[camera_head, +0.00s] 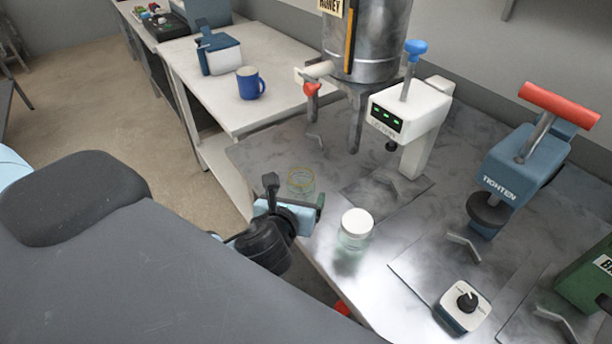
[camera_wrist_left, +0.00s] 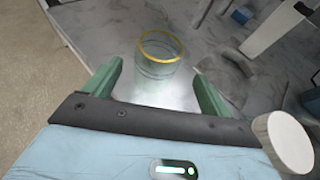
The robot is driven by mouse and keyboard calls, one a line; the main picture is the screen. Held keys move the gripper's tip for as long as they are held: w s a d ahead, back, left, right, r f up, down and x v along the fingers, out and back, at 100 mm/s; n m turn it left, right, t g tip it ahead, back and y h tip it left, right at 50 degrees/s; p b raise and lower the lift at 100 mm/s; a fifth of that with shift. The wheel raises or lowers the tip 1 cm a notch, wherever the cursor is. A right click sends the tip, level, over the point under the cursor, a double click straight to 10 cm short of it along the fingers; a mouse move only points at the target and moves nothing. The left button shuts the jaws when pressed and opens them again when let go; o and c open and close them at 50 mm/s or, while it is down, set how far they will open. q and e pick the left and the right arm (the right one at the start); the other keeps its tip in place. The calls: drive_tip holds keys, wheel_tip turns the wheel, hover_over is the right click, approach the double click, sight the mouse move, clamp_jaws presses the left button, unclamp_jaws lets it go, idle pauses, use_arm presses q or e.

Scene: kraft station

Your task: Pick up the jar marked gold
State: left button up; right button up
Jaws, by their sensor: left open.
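The jar marked gold (camera_head: 301,181) is a clear open glass jar with a gold ring at its rim. It stands upright on the grey metal worktop near the left end. In the left wrist view the gold-rimmed jar (camera_wrist_left: 160,58) is ahead of the fingers, centred between them. My left gripper (camera_head: 296,198) is open and empty, low over the worktop's near edge. Its two green fingers (camera_wrist_left: 158,78) are spread wider than the jar, which looks just beyond their tips. Contact cannot be told. My right gripper is not in view.
A second glass jar with a white lid (camera_head: 356,223) stands close to the right of my left gripper. Behind are the honey tank (camera_head: 368,45) and a white machine (camera_head: 408,115). A blue tightening press (camera_head: 520,170) and a dial box (camera_head: 463,305) stand right.

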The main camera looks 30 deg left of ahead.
sight(297, 189)
use_arm(q)
drive_tip(key=shift+s+d+r, duration=0.1)
drive_tip(key=shift+s+r, duration=0.05)
drive_tip(key=shift+s, duration=0.15)
drive_tip(key=shift+s+d+r, duration=0.2)
drive_tip(key=shift+s+d, duration=0.05)
drive_tip(key=shift+s, duration=0.3)
drive_tip(key=shift+x, duration=1.1)
drive_tip(key=shift+w+a+f, duration=0.15)
drive_tip(key=shift+w+f, duration=0.05)
drive_tip(key=shift+w, duration=0.2)
drive_tip(key=x, duration=0.4)
drive_tip(key=shift+w+a+r, duration=0.2)
drive_tip(key=shift+a+r, duration=0.05)
drive_tip(key=shift+a, duration=0.05)
drive_tip(key=shift+w+f, duration=0.15)
drive_tip(key=shift+w, duration=0.05)
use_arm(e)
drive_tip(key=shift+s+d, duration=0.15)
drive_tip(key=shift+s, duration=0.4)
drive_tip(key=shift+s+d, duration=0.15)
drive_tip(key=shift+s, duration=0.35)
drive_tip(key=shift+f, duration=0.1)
